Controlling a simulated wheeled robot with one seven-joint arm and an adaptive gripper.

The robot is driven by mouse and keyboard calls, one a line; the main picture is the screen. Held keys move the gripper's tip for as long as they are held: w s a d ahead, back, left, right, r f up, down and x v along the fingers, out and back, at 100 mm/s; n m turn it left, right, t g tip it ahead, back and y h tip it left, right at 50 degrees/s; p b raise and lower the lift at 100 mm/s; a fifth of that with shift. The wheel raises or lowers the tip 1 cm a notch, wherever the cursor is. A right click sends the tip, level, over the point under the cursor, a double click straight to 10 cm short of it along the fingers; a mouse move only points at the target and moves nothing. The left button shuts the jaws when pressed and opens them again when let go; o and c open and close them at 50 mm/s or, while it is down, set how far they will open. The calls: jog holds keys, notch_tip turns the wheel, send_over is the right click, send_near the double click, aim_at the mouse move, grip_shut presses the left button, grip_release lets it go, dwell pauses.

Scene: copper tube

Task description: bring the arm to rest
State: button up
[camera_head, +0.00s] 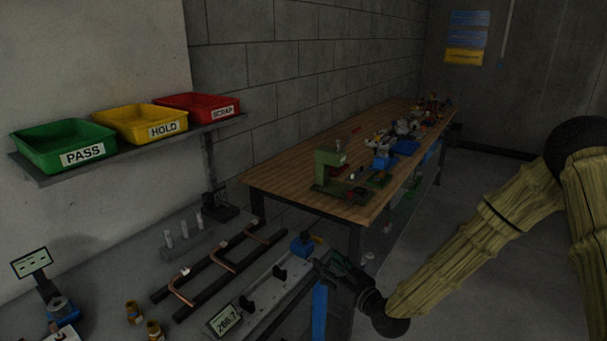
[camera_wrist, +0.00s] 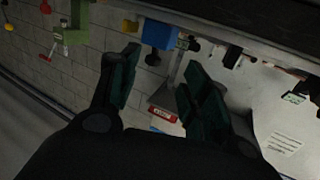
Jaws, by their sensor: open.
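My gripper (camera_head: 345,272) is at the lower middle of the head view, at the end of my sleeved arm, beside the measuring fixture on the near bench. In the wrist view my gripper (camera_wrist: 155,90) shows two dark green finger pads standing apart with nothing between them. Several bent copper tubes (camera_head: 181,290) lie across a black two-rail rack (camera_head: 208,284), left of my gripper and apart from it.
The fixture with a 266.7 readout (camera_head: 224,320) and a blue block (camera_head: 302,244) stand close to my gripper. Green PASS (camera_head: 62,143), yellow HOLD (camera_head: 140,122) and red SCRAP (camera_head: 198,104) bins sit on a wall shelf. A wooden workbench (camera_head: 290,180) stands behind. Floor at right is clear.

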jog(key=s+d+f+m+g+h, duration=0.3)
jog(key=s+f+g, duration=0.4)
jog(key=s+f, duration=1.3)
jog(key=s+d+f+m+g+h, duration=0.1)
jog(key=s+d+f+g+h, duration=0.2)
jog(key=s, duration=0.9)
jog(key=s+d+f+m+g+h, duration=0.2)
jog(key=s+d+f, duration=0.5)
jog(key=s, duration=0.6)
jog(key=f+g+h, duration=0.1)
jog(key=g, duration=0.1)
jog(key=shift+s+g, duration=0.15)
jog(key=shift+g, duration=0.15)
